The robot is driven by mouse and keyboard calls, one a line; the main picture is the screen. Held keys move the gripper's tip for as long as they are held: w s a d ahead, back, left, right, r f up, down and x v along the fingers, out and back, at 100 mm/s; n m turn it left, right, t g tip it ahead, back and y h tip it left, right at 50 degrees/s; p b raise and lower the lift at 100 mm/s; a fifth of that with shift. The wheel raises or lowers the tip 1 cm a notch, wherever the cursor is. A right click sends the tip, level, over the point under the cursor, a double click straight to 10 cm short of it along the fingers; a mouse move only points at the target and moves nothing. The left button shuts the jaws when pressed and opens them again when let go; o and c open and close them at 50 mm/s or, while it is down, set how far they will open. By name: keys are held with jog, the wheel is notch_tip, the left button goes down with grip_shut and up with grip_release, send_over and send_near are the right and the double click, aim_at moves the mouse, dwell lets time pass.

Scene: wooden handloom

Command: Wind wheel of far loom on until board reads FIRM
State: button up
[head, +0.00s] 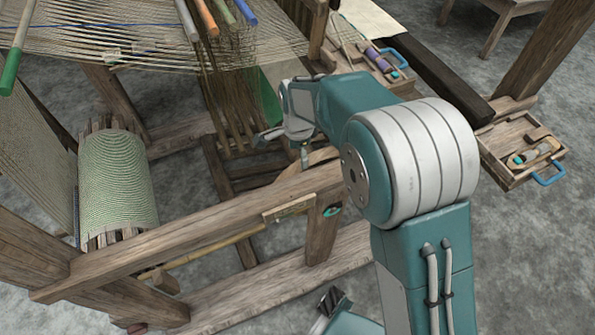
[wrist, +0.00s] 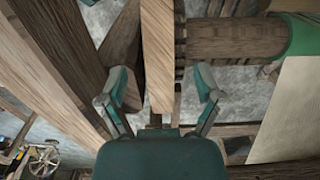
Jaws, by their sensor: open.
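My gripper (head: 286,147) is just above the loom's front beam in the head view. In the wrist view its two fingers (wrist: 158,80) are open, one on each side of a pale wooden bar (wrist: 157,40). I cannot tell whether either finger touches it. A curved wooden piece (head: 318,157), perhaps part of the wheel's rim, shows just below the gripper in the head view; my arm hides the rest. A small wooden plate (head: 290,208) is fixed on the beam, but its lettering is too small to read.
A roll of green-and-white cloth (head: 117,180) sits at the left of the loom frame. Threads (head: 130,40) stretch across the back. A tray with a blue handle (head: 520,150) is at right. A small spoked wheel (wrist: 42,158) shows at lower left in the wrist view.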

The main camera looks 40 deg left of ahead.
notch_tip(320, 180, down, 9)
jog(key=shift+r, duration=0.1)
dwell(0.3)
grip_shut()
